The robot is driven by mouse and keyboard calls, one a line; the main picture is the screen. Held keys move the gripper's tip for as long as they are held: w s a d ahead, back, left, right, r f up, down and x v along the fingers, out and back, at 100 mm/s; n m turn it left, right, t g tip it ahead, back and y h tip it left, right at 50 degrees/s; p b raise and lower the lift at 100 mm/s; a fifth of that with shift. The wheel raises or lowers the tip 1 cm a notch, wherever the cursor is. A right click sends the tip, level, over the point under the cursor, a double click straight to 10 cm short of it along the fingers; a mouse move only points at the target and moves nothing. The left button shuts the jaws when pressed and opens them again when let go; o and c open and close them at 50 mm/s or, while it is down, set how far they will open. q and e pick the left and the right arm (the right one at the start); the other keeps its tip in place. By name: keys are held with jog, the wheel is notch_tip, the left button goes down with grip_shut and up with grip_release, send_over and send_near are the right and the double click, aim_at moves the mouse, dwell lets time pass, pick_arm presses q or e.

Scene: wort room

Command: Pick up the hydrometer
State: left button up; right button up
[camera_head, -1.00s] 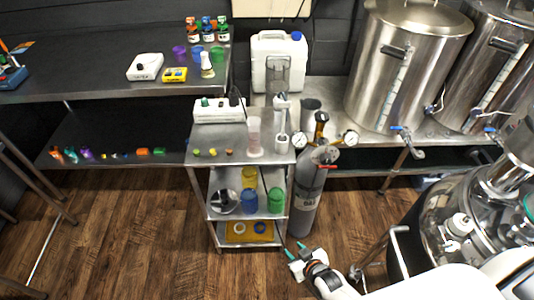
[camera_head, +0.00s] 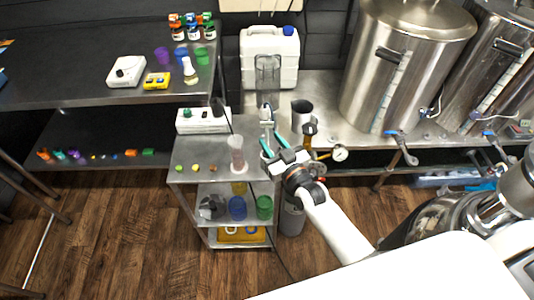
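My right gripper (camera_head: 272,146) has two teal-tipped fingers spread apart with nothing seen between them. It is over the right edge of the small steel cart (camera_head: 200,160). Just beyond the fingertips stands a slim, pale upright piece (camera_head: 267,116) in front of a clear holder; it may be the hydrometer, but it is too small to tell. A tall clear cylinder with pinkish contents (camera_head: 236,155) stands upright on the cart's top, left of the gripper and apart from it. My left gripper is not in view.
A white power box (camera_head: 203,121) sits at the cart's back, with small coloured pieces in front. A white jerrycan (camera_head: 270,58) and a steel cup (camera_head: 301,116) stand behind the gripper.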

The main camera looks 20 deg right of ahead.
aim_at(268, 137)
jog(key=w, duration=0.1)
jog(key=w+p, duration=0.1)
jog(key=w, duration=0.1)
jog(key=w+a, duration=0.1)
jog(key=shift+w+r, duration=0.2)
jog(key=shift+r, duration=0.05)
jog(key=shift+w+f, duration=0.1)
jog(key=shift+w, duration=0.15)
grip_shut()
